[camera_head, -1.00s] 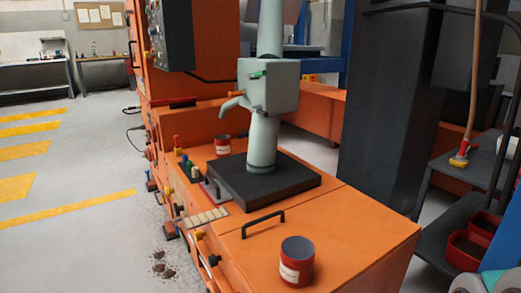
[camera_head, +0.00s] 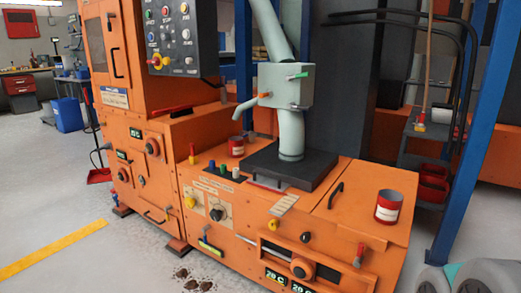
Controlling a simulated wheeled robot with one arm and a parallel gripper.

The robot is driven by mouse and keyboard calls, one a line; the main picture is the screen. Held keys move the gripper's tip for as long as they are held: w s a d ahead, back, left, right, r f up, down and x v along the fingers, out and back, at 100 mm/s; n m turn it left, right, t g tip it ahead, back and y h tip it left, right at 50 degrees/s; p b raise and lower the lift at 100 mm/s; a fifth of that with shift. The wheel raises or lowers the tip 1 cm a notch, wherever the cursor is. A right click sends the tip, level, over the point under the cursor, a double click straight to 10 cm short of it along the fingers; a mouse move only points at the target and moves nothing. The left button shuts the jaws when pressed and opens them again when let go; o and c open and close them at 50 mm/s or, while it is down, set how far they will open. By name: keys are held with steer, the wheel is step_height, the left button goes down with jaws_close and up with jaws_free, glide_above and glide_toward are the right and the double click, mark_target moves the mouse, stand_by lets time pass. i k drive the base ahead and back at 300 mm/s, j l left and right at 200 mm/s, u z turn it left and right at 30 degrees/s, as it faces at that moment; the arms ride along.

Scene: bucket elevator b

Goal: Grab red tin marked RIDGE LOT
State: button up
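Two red tins with pale labels stand upright on the orange machine (camera_head: 345,190). The nearer tin (camera_head: 388,207) is open-topped and stands on the flat right-hand cover, close to its front edge. The farther tin (camera_head: 236,146) stands behind and left of the black plate. The print on both labels is too small to read, so I cannot tell which is marked RIDGE LOT. My gripper is not in view. A rounded grey-and-teal part at the bottom right corner may be mine.
A grey-green spout column (camera_head: 290,130) rises from a black plate (camera_head: 290,166) between the tins. A black handle (camera_head: 336,194) stands left of the nearer tin. Blue posts (camera_head: 490,130) and a dark shelf rack (camera_head: 428,150) are at right. The floor at left is open.

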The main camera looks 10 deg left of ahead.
mark_target(236, 148)
steer(key=j+z, duration=0.1)
steer(key=j, duration=0.4)
steer(key=j+z, duration=0.15)
steer(key=j, duration=0.3)
steer(key=j+z, duration=0.1)
steer(key=j, duration=0.35)
steer(key=k+j+z, duration=0.15)
steer(key=j, duration=0.3)
steer(key=j+z, duration=0.1)
steer(key=j, duration=0.4)
steer(key=k+j+z, duration=0.15)
steer(key=j, duration=0.3)
steer(key=k+j+z, duration=0.1)
steer(key=j, duration=0.3)
steer(key=k, duration=0.05)
